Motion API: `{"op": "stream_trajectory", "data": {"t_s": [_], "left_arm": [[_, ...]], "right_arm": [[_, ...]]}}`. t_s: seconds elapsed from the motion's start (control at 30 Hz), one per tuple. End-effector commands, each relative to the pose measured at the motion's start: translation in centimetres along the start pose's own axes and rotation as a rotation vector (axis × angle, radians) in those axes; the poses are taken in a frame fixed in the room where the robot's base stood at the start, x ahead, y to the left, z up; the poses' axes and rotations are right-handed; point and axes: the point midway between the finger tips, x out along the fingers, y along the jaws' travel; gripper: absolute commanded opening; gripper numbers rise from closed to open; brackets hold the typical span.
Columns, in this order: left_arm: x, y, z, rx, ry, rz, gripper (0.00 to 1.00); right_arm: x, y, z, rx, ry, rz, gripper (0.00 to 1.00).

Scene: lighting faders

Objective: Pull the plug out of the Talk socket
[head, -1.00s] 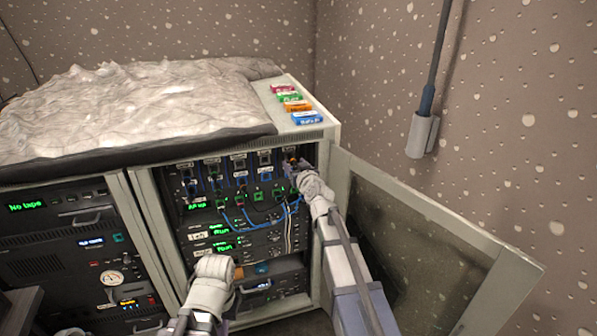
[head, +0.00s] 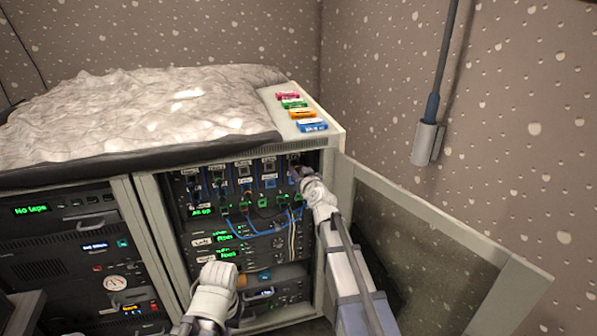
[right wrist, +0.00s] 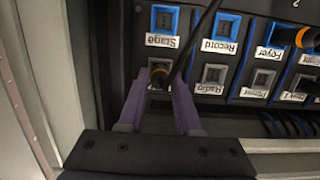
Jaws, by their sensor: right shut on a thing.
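My right gripper (head: 297,168) is at the upper right of the patch panel (head: 228,186) in the cabinet. In the right wrist view its two purple fingers (right wrist: 160,108) straddle a dark plug with an orange ring (right wrist: 159,70), and they are shut on it. The plug sits at a socket beside the one labelled Radio (right wrist: 208,89). The label of its own socket is mostly hidden between the fingers, so I cannot read Talk. A dark cable (right wrist: 200,35) runs past the plug. My left gripper (head: 238,287) is low before the cabinet, its fingertips not clearly visible.
Other sockets, labelled Stage (right wrist: 161,41), Record (right wrist: 218,46) and Foyer (right wrist: 268,53), lie close by. Another orange-ringed plug (right wrist: 303,38) is at the right. Blue cables (head: 262,230) hang across the rack. The open cabinet door (head: 430,250) stands right of my right arm.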

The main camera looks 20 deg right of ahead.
Motion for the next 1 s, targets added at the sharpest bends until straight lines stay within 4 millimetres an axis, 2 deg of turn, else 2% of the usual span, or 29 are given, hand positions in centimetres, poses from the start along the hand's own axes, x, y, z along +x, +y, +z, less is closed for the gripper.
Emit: {"op": "stream_trajectory", "data": {"t_s": [0.67, 1.0], "left_arm": [[0.0, 0.0, 0.0, 0.000, 0.000, 0.000, 0.00], [0.0, 0.0, 0.0, 0.000, 0.000, 0.000, 0.00]], "right_arm": [[-0.3, 0.0, 0.1, 0.000, 0.000, 0.000, 0.00], [-1.6, 0.0, 0.3, -0.001, 0.000, 0.000, 0.00]]}}
